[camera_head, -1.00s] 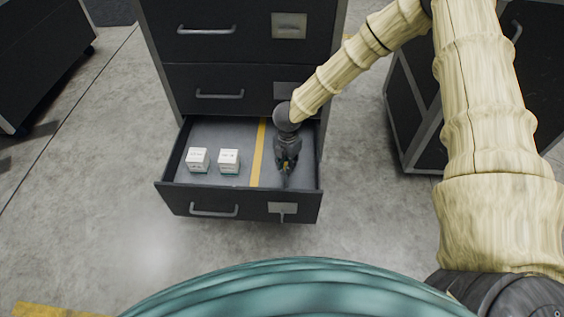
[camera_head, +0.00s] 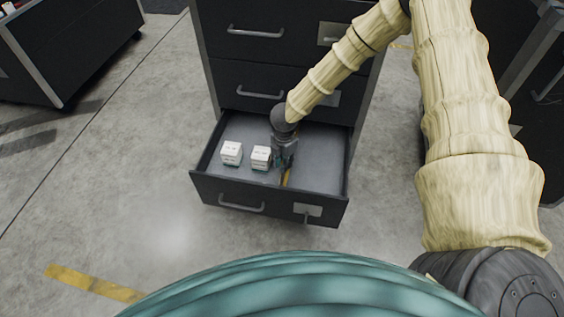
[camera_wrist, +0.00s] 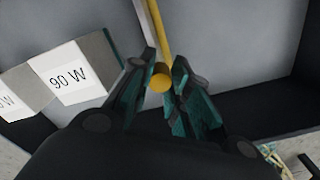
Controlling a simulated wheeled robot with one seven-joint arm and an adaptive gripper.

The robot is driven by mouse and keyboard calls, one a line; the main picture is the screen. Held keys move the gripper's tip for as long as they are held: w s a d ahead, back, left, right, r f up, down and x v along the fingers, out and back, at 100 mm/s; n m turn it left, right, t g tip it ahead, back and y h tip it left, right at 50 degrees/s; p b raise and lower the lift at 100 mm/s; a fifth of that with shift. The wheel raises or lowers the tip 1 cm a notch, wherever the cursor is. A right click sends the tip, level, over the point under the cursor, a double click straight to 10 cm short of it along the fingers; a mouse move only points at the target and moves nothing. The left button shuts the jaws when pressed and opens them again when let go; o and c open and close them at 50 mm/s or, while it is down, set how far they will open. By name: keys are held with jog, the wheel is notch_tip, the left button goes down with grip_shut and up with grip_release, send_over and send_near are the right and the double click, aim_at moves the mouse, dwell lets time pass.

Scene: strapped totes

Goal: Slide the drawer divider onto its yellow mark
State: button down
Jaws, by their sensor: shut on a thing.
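My gripper (camera_head: 283,164) reaches down into the open drawer (camera_head: 225,190). In the wrist view my gripper (camera_wrist: 162,72) has its two fingers around a round yellow knob (camera_wrist: 161,81), which seems to belong to the divider. A thin grey edge (camera_wrist: 142,22), apparently the divider's, runs away just left of the yellow mark (camera_wrist: 158,30). A short piece of the yellow mark also shows in the head view (camera_head: 286,178), below my gripper. My gripper hides most of the divider, so I cannot tell exactly how they line up.
Two white boxes stand in the drawer left of my gripper, a left one (camera_head: 231,153) and a right one (camera_head: 261,158). The drawer floor to the right is clear.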

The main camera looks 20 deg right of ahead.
jog(key=c, duration=1.3)
grip_release()
notch_tip(320, 180, up, 12)
